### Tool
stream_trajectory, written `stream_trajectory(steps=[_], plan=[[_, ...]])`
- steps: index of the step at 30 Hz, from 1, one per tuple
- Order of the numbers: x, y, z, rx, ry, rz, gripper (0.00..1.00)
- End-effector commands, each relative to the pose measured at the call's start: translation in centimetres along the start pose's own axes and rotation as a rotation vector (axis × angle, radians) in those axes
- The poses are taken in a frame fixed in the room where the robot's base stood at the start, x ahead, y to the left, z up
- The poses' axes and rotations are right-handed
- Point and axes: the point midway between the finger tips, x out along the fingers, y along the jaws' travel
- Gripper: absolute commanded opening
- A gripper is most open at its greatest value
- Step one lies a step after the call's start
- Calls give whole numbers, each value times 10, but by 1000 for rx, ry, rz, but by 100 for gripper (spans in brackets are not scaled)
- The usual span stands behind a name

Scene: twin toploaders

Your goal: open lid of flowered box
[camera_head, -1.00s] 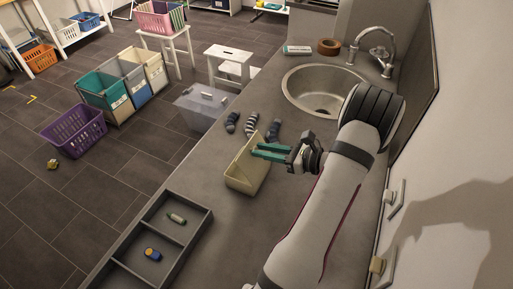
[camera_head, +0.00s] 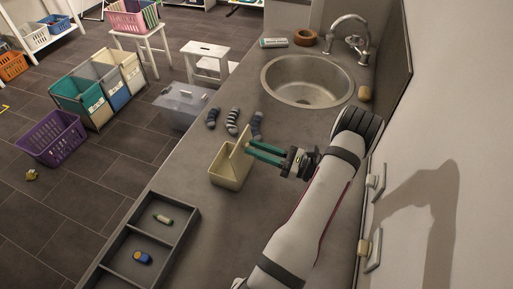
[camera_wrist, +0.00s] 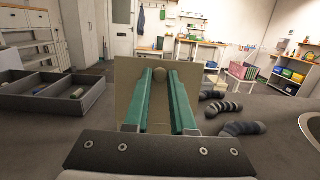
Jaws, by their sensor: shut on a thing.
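A small cream box (camera_head: 225,182) stands on the grey counter left of my arm. Its lid (camera_head: 236,148) is raised at the right side, close to upright, and I can see into the box. No flower pattern can be made out. My gripper (camera_head: 248,148) comes at the lid from the right with its green fingers. In the wrist view the lid (camera_wrist: 125,80) is a tan panel facing me, with a round knob (camera_wrist: 160,72) between the tips of my gripper (camera_wrist: 160,76). The gripper is shut on this knob. The lid hides the box in that view.
Several socks (camera_head: 232,121) lie behind the box. A sink (camera_head: 308,80) is at the back right. A dark divided tray (camera_head: 187,228) sits at the front left, holding a small bottle (camera_head: 163,219) and a blue-yellow item (camera_head: 142,257). The counter between tray and box is clear.

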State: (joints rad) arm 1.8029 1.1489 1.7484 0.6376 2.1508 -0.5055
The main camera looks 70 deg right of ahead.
Motion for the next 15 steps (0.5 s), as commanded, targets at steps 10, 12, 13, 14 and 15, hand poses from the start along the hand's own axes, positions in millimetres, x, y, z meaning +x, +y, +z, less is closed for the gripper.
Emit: stream_trajectory(steps=[10,12,13,14,15], plan=[[0,1,-1,1,3,3,48],[0,1,-1,1,3,3,54],[0,1,-1,1,3,3,54],[0,1,-1,1,2,3,54],[0,1,-1,1,2,2,54]])
